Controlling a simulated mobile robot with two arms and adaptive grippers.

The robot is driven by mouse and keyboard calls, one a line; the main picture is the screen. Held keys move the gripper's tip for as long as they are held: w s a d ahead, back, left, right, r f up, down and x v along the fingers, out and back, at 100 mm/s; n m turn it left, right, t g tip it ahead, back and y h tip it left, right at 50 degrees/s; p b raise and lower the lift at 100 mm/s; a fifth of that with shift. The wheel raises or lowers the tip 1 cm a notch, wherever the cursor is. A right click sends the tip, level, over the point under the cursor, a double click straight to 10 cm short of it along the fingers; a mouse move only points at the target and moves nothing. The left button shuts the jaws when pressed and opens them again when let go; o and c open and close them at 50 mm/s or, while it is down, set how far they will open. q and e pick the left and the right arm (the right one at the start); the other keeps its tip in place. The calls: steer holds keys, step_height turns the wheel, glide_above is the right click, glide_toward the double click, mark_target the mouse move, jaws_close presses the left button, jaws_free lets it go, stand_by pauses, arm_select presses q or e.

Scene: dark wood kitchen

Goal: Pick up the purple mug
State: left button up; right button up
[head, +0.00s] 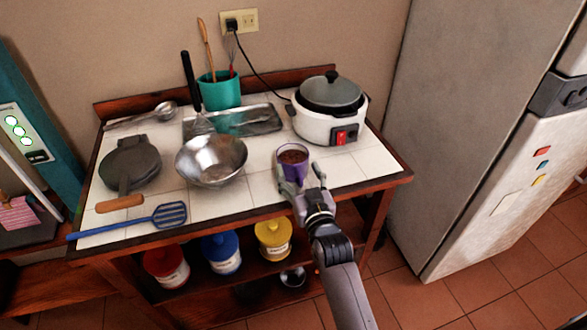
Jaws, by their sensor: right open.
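The purple mug (293,168) stands upright on the white tiled counter, between the metal bowl and the rice cooker. Its top shows a brown content inside a pale rim. My right gripper (303,179) is at the near side of the mug, with its fingers open. One finger is at the mug's lower left and the other is to its right. The fingers overlap the lower part of the mug in the picture, so I cannot tell whether they touch it. My left gripper is not in view.
A metal bowl (211,162) is left of the mug and a white rice cooker (328,122) is behind it to the right. A metal tray (262,120) and teal utensil holder (220,92) are behind. A blue spatula (130,223) lies at the front left. The counter's right corner is clear.

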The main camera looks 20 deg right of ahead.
steer(key=shift+c, duration=0.5)
jaws_close()
stand_by(0.7)
